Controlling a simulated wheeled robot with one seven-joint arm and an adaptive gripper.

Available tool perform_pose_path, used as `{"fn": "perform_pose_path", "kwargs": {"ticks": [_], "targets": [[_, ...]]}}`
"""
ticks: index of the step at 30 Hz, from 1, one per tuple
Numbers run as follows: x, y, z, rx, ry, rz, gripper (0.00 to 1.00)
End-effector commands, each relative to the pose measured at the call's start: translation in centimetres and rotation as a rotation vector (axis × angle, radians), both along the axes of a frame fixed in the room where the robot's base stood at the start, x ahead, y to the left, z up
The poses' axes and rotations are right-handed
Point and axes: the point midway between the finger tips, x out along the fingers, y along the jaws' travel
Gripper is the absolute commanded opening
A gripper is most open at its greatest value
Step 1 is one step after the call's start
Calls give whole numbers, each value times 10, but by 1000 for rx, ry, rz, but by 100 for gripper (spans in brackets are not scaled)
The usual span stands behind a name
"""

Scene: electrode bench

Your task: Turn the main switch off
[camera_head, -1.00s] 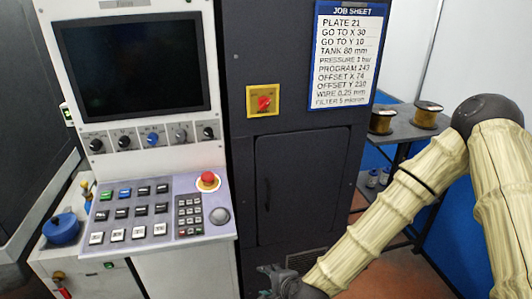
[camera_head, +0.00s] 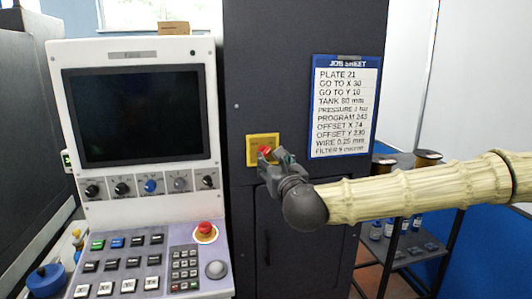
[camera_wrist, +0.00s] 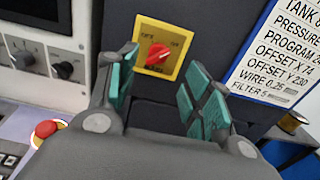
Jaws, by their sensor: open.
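The main switch is a red rotary knob (camera_wrist: 157,54) on a yellow square plate (camera_head: 251,150), mounted on the dark cabinet front. In the wrist view the knob lies a little tilted from level, between lettering too small to read surely. My gripper (camera_head: 270,157) is in front of the plate and covers part of it in the head view. In the wrist view my gripper (camera_wrist: 160,95) is open, with its teal-padded fingers on either side of and below the knob. Nothing is between the fingers, and they appear apart from the knob.
A control console with a dark screen (camera_head: 133,115), keys and a red emergency button (camera_head: 205,229) stands to the left. A job sheet (camera_head: 345,105) hangs to the right of the switch. A shelf (camera_head: 410,250) with spools is at the right.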

Motion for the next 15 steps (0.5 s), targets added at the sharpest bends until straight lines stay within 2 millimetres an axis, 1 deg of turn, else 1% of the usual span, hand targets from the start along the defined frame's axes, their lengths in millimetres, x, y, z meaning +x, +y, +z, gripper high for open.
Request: {"fn": "perform_pose_path", "kwargs": {"ticks": [2, 9, 15], "targets": [[13, 4, 3, -1, 0, 0, 50], [50, 15, 3, -4, 1, 1, 50], [74, 21, 1, -3, 0, 2, 50]]}}
